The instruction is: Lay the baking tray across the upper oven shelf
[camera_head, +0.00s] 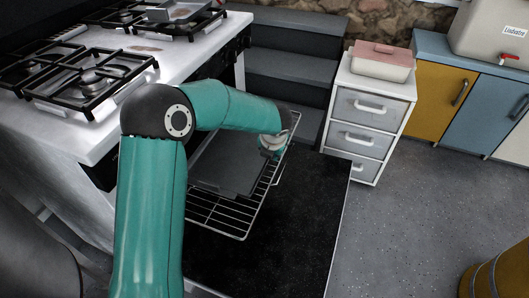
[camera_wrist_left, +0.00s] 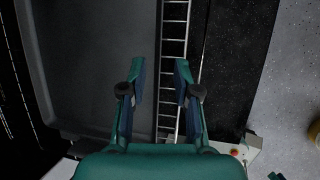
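The dark grey baking tray (camera_head: 228,165) lies on a wire oven shelf (camera_head: 222,222) that sticks out of the oven over the open door. In the left wrist view, the tray (camera_wrist_left: 98,60) fills the left side, and the shelf's wire edge (camera_wrist_left: 173,45) runs beside its rim. My left gripper (camera_head: 270,150) is at the tray's right side in the head view. In the wrist view, its fingers (camera_wrist_left: 160,80) are apart with nothing gripped between them, above the strip by the tray's rim. The shelf's inner part is hidden by my arm and the stove. My right gripper is not seen.
The stove top (camera_head: 150,45) with black burner grates is at the left. The black open oven door (camera_head: 285,225) lies below the shelf. A white drawer unit (camera_head: 368,110) with a pink-lidded dish (camera_head: 382,62) stands behind right.

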